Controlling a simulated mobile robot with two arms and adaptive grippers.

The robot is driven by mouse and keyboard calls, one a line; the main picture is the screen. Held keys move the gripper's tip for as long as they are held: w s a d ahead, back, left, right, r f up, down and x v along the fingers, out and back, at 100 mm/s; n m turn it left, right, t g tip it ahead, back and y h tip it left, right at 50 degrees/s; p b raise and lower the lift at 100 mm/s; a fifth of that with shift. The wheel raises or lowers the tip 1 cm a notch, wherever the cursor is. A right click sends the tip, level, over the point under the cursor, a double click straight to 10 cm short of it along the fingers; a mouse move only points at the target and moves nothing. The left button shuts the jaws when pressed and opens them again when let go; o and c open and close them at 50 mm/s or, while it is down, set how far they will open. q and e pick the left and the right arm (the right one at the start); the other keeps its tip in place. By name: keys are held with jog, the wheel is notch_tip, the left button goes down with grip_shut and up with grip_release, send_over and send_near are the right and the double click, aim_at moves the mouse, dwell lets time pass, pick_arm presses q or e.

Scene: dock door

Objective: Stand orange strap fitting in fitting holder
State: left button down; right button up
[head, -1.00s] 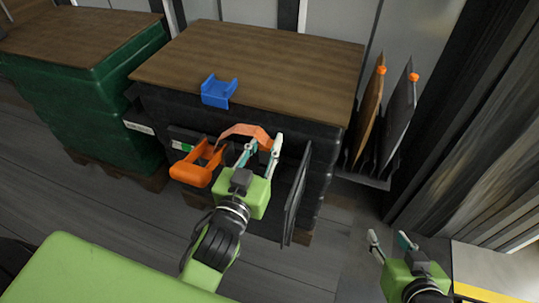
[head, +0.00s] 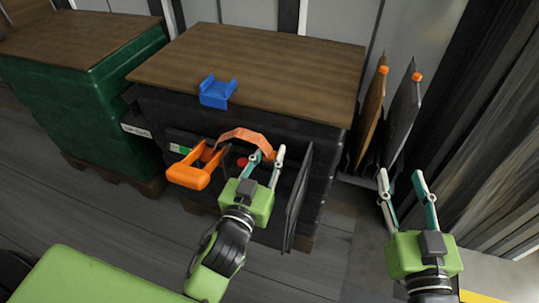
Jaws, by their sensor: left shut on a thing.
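The orange strap fitting (head: 190,174) is a chunky open frame with a lighter orange strap (head: 245,136) arching to the right from it. It is in front of the black crate's side. My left gripper (head: 267,155) is shut on the strap fitting at the strap's right end; the exact contact is partly hidden by the fingers. The blue fitting holder (head: 217,92), a small cradle with raised sides, sits at the front edge of the wooden top, above and behind the strap. My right gripper (head: 400,174) is open and empty, at the right.
The black crate has a wooden top (head: 260,60), bare apart from the holder. A dark upright panel (head: 299,197) stands just right of my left gripper. Brown and grey boards (head: 400,115) with orange tips stand at right. A green crate (head: 95,105) is at left.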

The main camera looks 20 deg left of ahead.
aim_at(269, 164)
pick_arm(q)
jog(key=shift+f, duration=0.1)
jog(key=c, duration=1.8)
grip_release()
jog(key=shift+o, duration=0.2)
pick_arm(e)
jog(key=shift+a+r, duration=0.15)
jog(key=shift+r, duration=0.15)
pick_arm(q)
jog(key=s, duration=1.2)
jog(key=shift+w+d+r+m+g+h, duration=0.3)
jog(key=shift+w+r+h, duration=0.25)
jog(key=shift+w, duration=0.6)
jog(key=shift+w+d+r+m+g+h, duration=0.25)
jog(key=shift+w+r+m+h, duration=0.3)
jog(key=shift+w, duration=0.55)
jog(key=shift+w+d+r+m+g+h, duration=0.25)
jog(key=shift+w+r+h, duration=0.3)
jog(key=shift+w, duration=0.6)
pick_arm(e)
jog(key=shift+s+d+f+g+h, duration=0.1)
jog(key=shift+f+g, duration=0.15)
jog(key=shift+f, duration=0.3)
jog(key=shift+w+d+f+g+h, duration=0.1)
jog(key=shift+f+g, duration=0.1)
jog(key=shift+f, duration=0.35)
jog(key=shift+s+d+f+g+h, duration=0.1)
jog(key=shift+f+g, duration=0.15)
jog(key=shift+f, duration=0.3)
